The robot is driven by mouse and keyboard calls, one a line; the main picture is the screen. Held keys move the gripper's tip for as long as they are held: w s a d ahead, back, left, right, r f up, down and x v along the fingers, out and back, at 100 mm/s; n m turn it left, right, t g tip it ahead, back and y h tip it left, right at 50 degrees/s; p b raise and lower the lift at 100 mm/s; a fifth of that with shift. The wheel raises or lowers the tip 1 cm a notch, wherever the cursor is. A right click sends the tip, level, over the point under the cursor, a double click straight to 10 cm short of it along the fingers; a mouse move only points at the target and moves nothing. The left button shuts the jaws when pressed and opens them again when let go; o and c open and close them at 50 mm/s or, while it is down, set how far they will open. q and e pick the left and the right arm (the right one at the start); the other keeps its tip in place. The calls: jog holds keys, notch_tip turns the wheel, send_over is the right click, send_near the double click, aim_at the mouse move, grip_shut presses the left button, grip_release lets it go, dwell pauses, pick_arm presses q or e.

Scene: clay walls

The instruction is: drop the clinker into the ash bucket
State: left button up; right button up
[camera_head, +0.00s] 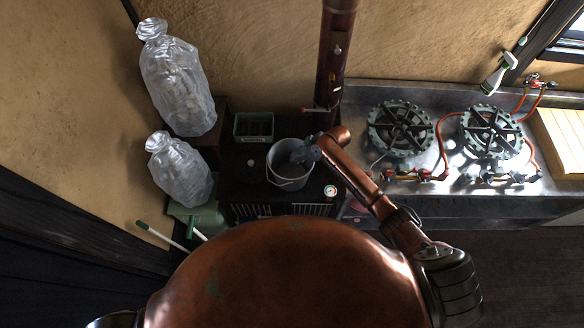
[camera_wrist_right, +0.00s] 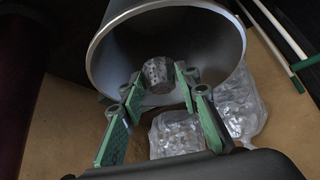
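The ash bucket (camera_head: 283,183) is a grey pail standing upright on a black stove in the head view. Its wide mouth and inner wall (camera_wrist_right: 216,48) fill the top of the right wrist view. My right gripper (camera_head: 304,155) is at the bucket's mouth, on its right side. In the wrist view its green-padded fingers stand apart with a gap between them. A grey, dark-speckled lump, seemingly the clinker (camera_wrist_right: 158,72), shows beyond the fingertips inside the bucket, apparently clear of the pads. I cannot make it out in the head view. My left gripper is out of view.
A dark stovepipe (camera_head: 334,60) rises behind the bucket. A green tray (camera_head: 253,127) is at its back left. Two clear bags (camera_head: 178,85) (camera_head: 180,170) stand left. Burners (camera_head: 400,128) with orange hoses sit on the metal counter at right.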

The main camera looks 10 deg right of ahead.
jog(key=o, duration=0.5)
jog(key=shift+d+r, duration=0.1)
jog(key=v, duration=1.1)
jog(key=shift+s+d+r, duration=0.1)
jog(key=shift+s+r, duration=0.1)
jog(key=shift+r, duration=0.2)
jog(key=shift+s, duration=0.1)
